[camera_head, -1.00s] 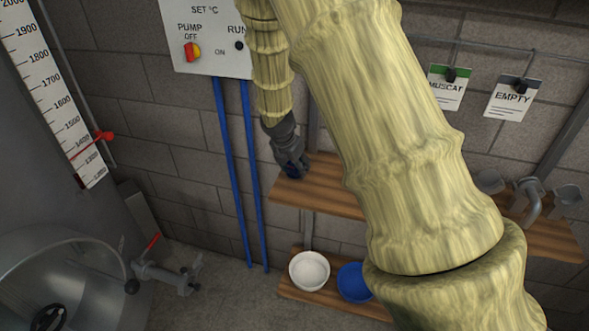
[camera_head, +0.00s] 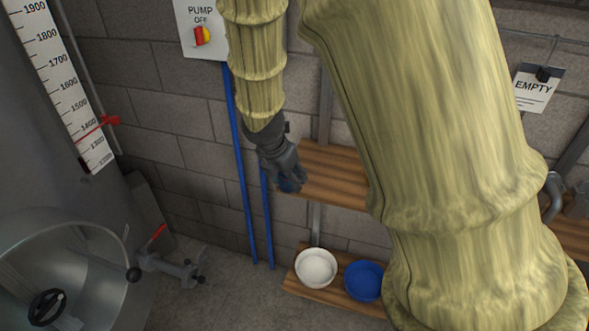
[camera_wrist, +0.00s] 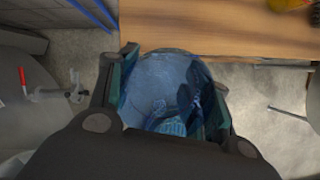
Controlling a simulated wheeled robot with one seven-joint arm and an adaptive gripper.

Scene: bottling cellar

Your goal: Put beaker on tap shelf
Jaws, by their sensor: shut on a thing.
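The beaker is a clear blue vessel (camera_wrist: 165,85) between my fingers in the wrist view. In the head view only a small dark blue part of it (camera_head: 290,185) shows under the fingertips. My gripper (camera_head: 287,174) is shut on the beaker, at the left end of the upper wooden shelf (camera_head: 335,178). In the wrist view, the beaker overlaps the front edge of a wooden board (camera_wrist: 210,30); I cannot tell whether it touches it. No label shows which shelf is the tap shelf.
A white bowl (camera_head: 316,267) and a blue bowl (camera_head: 364,281) stand on the lower shelf (camera_head: 330,294). Blue pipes (camera_head: 240,160) run down the wall left of my gripper. A steel tank with a red-handled valve (camera_head: 170,262) is at left. My arm hides much of the right.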

